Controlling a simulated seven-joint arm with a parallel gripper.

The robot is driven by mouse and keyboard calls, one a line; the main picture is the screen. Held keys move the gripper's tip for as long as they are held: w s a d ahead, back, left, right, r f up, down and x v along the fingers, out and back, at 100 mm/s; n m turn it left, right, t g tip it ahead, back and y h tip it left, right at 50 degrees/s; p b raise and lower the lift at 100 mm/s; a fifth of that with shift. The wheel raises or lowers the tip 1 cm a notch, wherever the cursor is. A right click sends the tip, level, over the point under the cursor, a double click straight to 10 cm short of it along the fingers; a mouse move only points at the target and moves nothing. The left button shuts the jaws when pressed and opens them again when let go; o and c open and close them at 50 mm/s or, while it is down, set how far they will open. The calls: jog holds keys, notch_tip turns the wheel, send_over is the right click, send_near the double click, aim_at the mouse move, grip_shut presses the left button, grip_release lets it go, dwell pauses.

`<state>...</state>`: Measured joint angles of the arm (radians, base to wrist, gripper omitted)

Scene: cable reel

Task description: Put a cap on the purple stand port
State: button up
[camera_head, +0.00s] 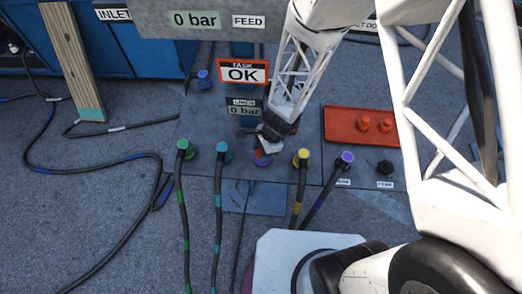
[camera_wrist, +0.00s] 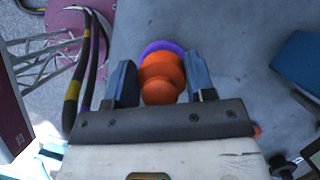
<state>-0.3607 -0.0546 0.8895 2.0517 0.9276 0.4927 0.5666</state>
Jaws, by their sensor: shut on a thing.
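My gripper (camera_wrist: 161,84) is shut on an orange cap (camera_wrist: 158,72), with one blue-grey finger on each side of it. The purple stand port (camera_wrist: 162,47) shows as a purple rim just beyond the cap in the wrist view. The cap lines up with it and covers most of it; I cannot tell whether it is fully seated. In the head view my gripper (camera_head: 268,144) points down at the port between the teal and yellow hose ends, and the cap (camera_head: 262,161) is partly hidden there.
A red tray (camera_head: 335,130) with two orange caps (camera_head: 363,124) lies at right. Green (camera_head: 183,146), teal (camera_head: 222,148), yellow (camera_head: 303,156) and purple-ended (camera_head: 346,158) hoses stand close around my gripper. A sign reading OK (camera_head: 243,72) is behind.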

jog(key=shift+f, duration=0.35)
dwell(0.5)
jog(key=o, duration=1.1)
jog(key=shift+r, duration=0.1)
jog(key=shift+v, duration=3.85)
